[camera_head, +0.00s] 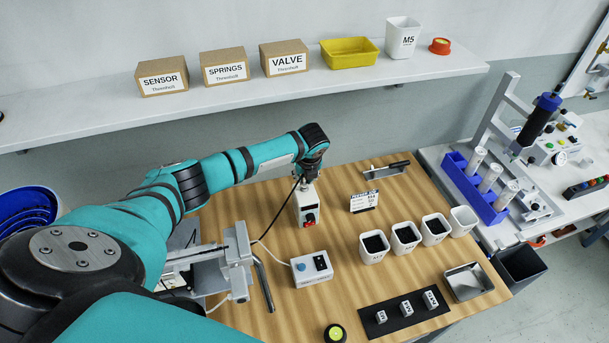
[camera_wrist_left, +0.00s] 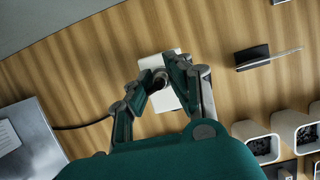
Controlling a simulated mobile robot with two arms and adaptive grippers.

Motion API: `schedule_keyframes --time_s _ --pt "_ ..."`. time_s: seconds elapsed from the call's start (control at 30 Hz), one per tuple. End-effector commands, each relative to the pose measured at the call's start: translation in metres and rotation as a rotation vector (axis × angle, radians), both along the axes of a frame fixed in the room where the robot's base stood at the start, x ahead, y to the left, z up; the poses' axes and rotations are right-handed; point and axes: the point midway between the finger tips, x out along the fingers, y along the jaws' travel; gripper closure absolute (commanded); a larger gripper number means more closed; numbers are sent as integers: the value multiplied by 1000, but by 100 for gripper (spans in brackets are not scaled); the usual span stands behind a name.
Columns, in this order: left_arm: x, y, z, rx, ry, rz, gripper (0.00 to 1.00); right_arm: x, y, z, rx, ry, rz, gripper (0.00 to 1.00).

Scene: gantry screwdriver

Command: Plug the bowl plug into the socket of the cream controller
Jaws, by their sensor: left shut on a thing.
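My left gripper (camera_head: 310,172) points down over a small upright cream box (camera_head: 306,207) with a red and black switch on its front, apparently the cream controller. In the left wrist view, the gripper (camera_wrist_left: 163,82) is shut on a dark round piece, apparently the bowl plug (camera_wrist_left: 160,78), above the box's pale top (camera_wrist_left: 150,62). A dark cable runs from the gripper down to the left in the head view and shows in the wrist view (camera_wrist_left: 80,127). The fingers hide the socket. I cannot tell whether the plug touches it. My right gripper is out of view.
A white box (camera_head: 312,280) with blue knob and black switch stands nearer. A metal fixture (camera_head: 238,255) stands left. Bare wood lies around the cream box.

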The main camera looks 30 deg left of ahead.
Motion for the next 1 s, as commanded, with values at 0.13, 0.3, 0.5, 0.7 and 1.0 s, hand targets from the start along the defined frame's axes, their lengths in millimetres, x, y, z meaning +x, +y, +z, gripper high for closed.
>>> schedule_keyframes --time_s 0.13,0.3,0.5,0.7,1.0 --pt "0 0 -2 0 0 0 100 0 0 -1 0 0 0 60" --pt "0 0 -4 0 0 0 100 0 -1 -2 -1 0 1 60" --pt "0 0 -7 0 0 0 100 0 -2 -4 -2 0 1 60" --pt "0 0 -9 0 0 0 100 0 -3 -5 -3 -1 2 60" --pt "0 0 -13 0 0 0 100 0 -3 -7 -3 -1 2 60"
